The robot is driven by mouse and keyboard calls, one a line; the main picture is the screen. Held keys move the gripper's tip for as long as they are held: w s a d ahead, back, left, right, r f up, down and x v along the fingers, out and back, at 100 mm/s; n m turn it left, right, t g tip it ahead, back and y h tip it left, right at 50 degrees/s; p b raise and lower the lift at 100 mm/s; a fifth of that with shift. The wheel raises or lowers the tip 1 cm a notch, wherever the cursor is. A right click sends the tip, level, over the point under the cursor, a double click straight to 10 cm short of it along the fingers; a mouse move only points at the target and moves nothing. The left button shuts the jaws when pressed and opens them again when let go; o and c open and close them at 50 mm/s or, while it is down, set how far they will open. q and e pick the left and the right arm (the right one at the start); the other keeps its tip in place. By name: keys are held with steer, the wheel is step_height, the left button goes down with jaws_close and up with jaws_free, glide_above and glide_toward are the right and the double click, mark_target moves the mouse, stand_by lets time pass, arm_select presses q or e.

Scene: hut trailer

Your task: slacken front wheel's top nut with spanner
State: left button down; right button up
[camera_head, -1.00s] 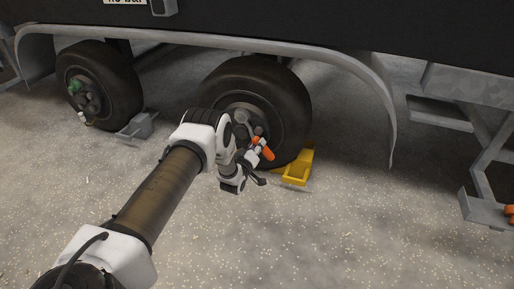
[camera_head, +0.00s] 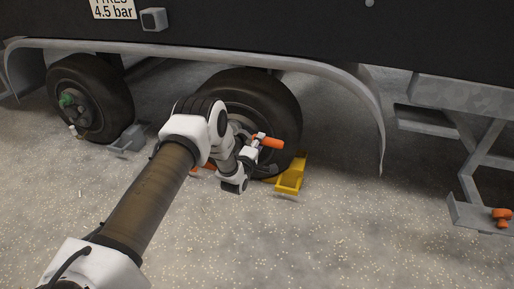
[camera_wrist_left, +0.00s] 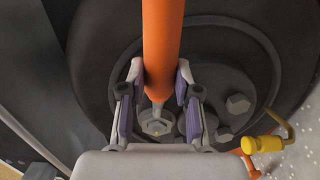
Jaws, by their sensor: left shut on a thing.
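The spanner's orange handle (camera_head: 270,143) points right from my left gripper (camera_head: 251,143), which is at the hub of the right-hand wheel (camera_head: 285,105), the one by the yellow chock. In the left wrist view, my left gripper (camera_wrist_left: 160,78) is shut on the spanner (camera_wrist_left: 162,40), with a finger on each side of the handle. The spanner's metal end lies over a nut (camera_wrist_left: 157,127) on the hub; I cannot tell if it is fully seated. Other nuts (camera_wrist_left: 238,103) show to the right. In the head view my arm hides most of the hub. My right gripper is not in view.
A yellow chock (camera_head: 291,178) stands against the wheel's right side. The left wheel (camera_head: 100,95) has a grey chock (camera_head: 128,140) and a green part on its hub. A mudguard (camera_head: 330,72) arches above. A low step frame (camera_head: 478,212) stands at right.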

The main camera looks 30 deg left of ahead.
arm_select(q)
steer(key=shift+r+n, duration=0.95)
steer(key=shift+n, duration=0.05)
steer(key=shift+f, duration=0.1)
steer(key=p+v, duration=0.4)
steer(key=v, duration=0.4)
steer(key=shift+s+d+f+m+p, duration=0.2)
steer(key=shift+d+f+m+p, duration=0.1)
steer(key=shift+d+m+p, duration=0.1)
